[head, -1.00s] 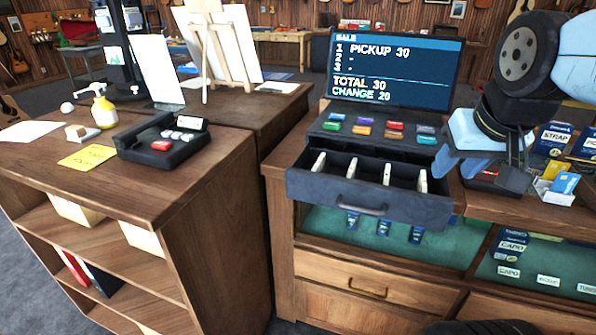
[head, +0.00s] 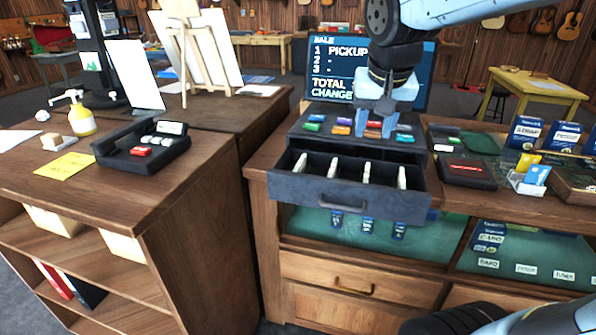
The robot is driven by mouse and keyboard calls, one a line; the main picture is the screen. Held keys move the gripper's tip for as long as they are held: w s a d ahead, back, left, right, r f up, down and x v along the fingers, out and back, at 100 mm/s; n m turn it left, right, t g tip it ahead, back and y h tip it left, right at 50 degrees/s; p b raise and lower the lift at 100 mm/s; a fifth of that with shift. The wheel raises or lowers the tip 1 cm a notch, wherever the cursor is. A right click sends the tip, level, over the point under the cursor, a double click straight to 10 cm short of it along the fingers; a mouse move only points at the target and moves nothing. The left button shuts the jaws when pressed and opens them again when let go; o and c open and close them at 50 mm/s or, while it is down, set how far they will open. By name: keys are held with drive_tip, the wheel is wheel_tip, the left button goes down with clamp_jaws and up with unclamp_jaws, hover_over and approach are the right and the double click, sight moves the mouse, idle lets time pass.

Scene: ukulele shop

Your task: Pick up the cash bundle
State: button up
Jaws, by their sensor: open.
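The cash register's open drawer (head: 346,201) juts out over the front of the wooden counter. My gripper (head: 374,134) is open and empty, pointing down over the coloured register keys just behind the drawer. The register screen (head: 334,75) reads PICKUP and TOTAL; my arm hides its right part.
A card terminal (head: 466,171) and a card holder (head: 531,180) stand right of the register. Glass-fronted shelves with small packets lie below the drawer.

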drive_tip(key=w+a+m, duration=0.1)
drive_tip(key=w+a, duration=0.6)
drive_tip(key=m+g, duration=0.1)
drive_tip(key=g, duration=0.1)
approach(299, 163)
drive_tip(key=f, duration=0.3)
drive_tip(key=shift+w+a+f+t+h, duration=0.15)
drive_tip(key=shift+a+f+t+h, duration=0.1)
drive_tip(key=shift+f+t+h, duration=0.1)
drive_tip(key=x, duration=0.3)
drive_tip(key=shift+w+d+f, duration=0.25)
drive_tip(key=shift+f, duration=0.1)
drive_tip(key=shift+w+f, duration=0.15)
drive_tip(key=shift+f, duration=0.55)
drive_tip(key=shift+f, duration=0.2)
drive_tip(key=shift+c, duration=0.4)
clamp_jaws()
